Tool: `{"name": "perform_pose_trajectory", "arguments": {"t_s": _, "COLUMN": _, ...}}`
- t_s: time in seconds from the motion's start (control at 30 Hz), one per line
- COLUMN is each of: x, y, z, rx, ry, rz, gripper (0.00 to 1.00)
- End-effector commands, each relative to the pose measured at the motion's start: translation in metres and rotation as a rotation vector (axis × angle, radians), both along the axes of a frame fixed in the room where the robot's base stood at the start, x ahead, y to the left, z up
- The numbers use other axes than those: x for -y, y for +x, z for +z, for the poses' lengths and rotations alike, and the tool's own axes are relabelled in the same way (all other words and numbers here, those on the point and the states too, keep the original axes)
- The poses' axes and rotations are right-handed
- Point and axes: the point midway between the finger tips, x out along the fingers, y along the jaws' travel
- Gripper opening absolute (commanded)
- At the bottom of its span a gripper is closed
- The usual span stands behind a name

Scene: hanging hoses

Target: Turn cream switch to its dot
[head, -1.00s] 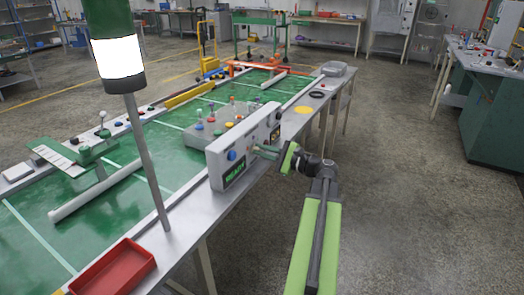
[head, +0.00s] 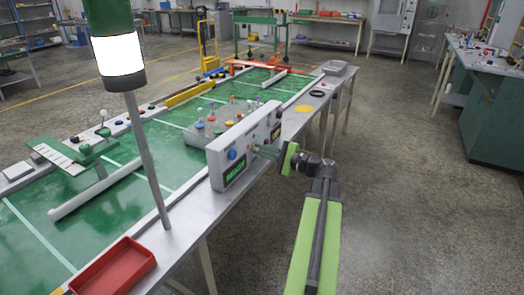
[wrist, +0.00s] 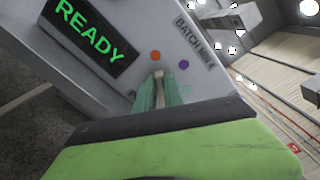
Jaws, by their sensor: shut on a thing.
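The cream switch (wrist: 159,84) is a small pale lever on the grey panel (head: 217,168). In the wrist view it stands between the green fingertips of my gripper (wrist: 157,93), which is shut on it. Orange (wrist: 155,56), purple (wrist: 183,64) and teal (wrist: 187,89) dots lie around it on the panel. The lever's tip points up in the picture, close to the orange dot. Its base is hidden by my fingers. In the head view my gripper (head: 265,151) reaches the panel's right-hand face, and the switch is too small to tell there.
The panel has a green READY display (wrist: 90,30), a BATCH label (wrist: 193,28) and a blue button (head: 231,154). It stands on the edge of a long green-topped bench (head: 110,205). A lamp post (head: 147,160) and a red tray (head: 113,268) are nearer. The floor on the right is clear.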

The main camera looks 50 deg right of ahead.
Motion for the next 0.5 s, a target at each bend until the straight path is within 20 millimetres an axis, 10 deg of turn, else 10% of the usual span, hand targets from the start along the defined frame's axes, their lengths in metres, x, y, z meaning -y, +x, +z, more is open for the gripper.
{"name": "perform_pose_trajectory", "arguments": {"t_s": 0.23, "x": 0.0002, "y": -0.0002, "z": -0.0004, "rx": -0.001, "ry": -0.001, "rz": 0.0, "gripper": 0.34}}
{"name": "perform_pose_trajectory", "arguments": {"t_s": 0.5, "x": -0.0002, "y": -0.0001, "z": -0.0002, "rx": -0.001, "ry": 0.0, "rz": 0.0, "gripper": 0.35}}
